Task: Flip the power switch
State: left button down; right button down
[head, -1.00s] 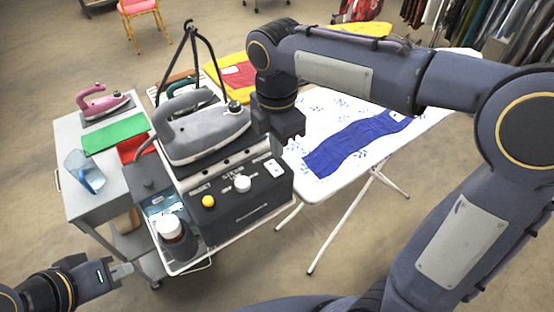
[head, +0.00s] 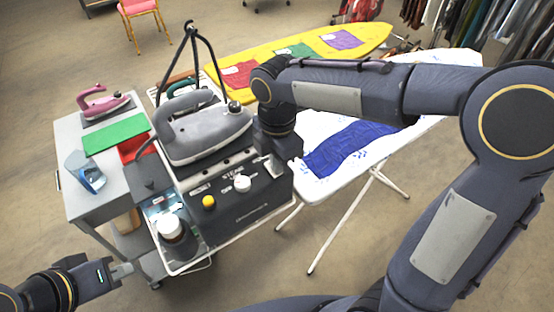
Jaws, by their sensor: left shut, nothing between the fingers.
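The grey and black steam station (head: 240,210) stands on a cart, with a yellow button (head: 209,202) and a white knob (head: 243,183) on its sloped front panel. A grey iron (head: 205,132) rests on top. My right gripper (head: 270,166) is over the panel's upper right corner, where the white power switch is. It covers most or all of the switch, so the switch position and any contact cannot be told. Its fingers are too hidden to judge. My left gripper (head: 124,270) is shut and empty, at the lower left, away from the station.
A bottle with a white lid (head: 170,226) stands left of the panel. Ironing boards stand behind and right.

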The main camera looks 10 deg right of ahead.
jog(key=shift+f, duration=0.15)
jog(key=shift+w+a+r+p, duration=0.2)
jog(key=shift+w+p, duration=0.25)
jog(key=shift+p, duration=0.05)
jog(key=shift+w+a, duration=0.1)
jog(key=shift+w, duration=0.25)
jog(key=shift+s, duration=0.1)
